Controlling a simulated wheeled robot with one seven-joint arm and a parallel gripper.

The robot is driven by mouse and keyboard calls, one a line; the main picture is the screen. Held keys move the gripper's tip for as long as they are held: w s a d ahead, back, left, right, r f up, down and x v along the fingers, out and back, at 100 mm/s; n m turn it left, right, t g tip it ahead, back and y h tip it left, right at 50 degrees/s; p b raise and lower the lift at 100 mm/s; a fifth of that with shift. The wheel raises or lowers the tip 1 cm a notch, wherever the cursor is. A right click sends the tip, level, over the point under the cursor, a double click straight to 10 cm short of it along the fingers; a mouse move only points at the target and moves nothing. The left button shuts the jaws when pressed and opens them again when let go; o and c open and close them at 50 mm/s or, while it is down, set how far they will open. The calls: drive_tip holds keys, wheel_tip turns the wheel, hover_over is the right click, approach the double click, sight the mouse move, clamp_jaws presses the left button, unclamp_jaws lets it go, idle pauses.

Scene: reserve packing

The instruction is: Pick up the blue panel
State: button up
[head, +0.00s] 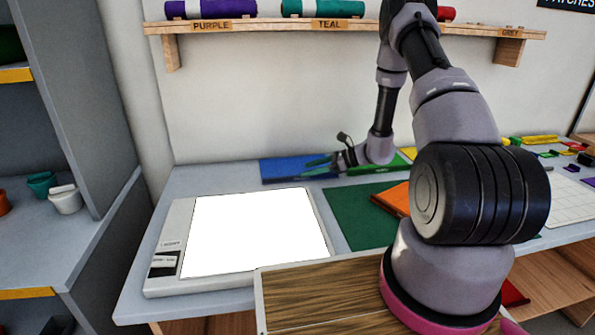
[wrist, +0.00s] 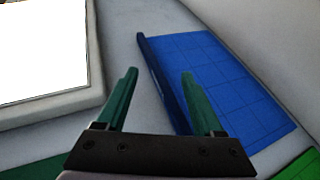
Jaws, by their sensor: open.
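The blue panel (head: 283,167) lies at the back of the grey table, against the wall side. In the wrist view the blue panel (wrist: 232,88) is flat, with a thin grid on its face and a darker raised strip along its left edge. My gripper (head: 312,166) is at the panel's right part in the head view and covers some of it. In the wrist view my gripper (wrist: 159,74) has its two green fingers wide apart with nothing held. The dark edge strip shows between the fingers, and the right finger overlaps the panel's face. Whether they touch is unclear.
A white lit board (head: 255,232) in a pale frame lies front left of the panel. A green mat (head: 350,213) and an orange panel (head: 393,198) lie to the right. A bright green piece (head: 378,164) is beside the panel. A shelf (head: 350,25) hangs above.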

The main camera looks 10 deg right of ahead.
sight(298, 176)
drive_tip(key=a+f, duration=0.1)
drive_tip(key=w+a+f, duration=0.1)
drive_tip(key=a, duration=0.1)
drive_tip(key=shift+a+f, duration=0.2)
drive_tip(key=shift+a, duration=0.05)
drive_tip(key=shift+w+a+f, duration=0.2)
drive_tip(key=shift+a+f, duration=0.05)
drive_tip(key=shift+a, duration=0.25)
clamp_jaws()
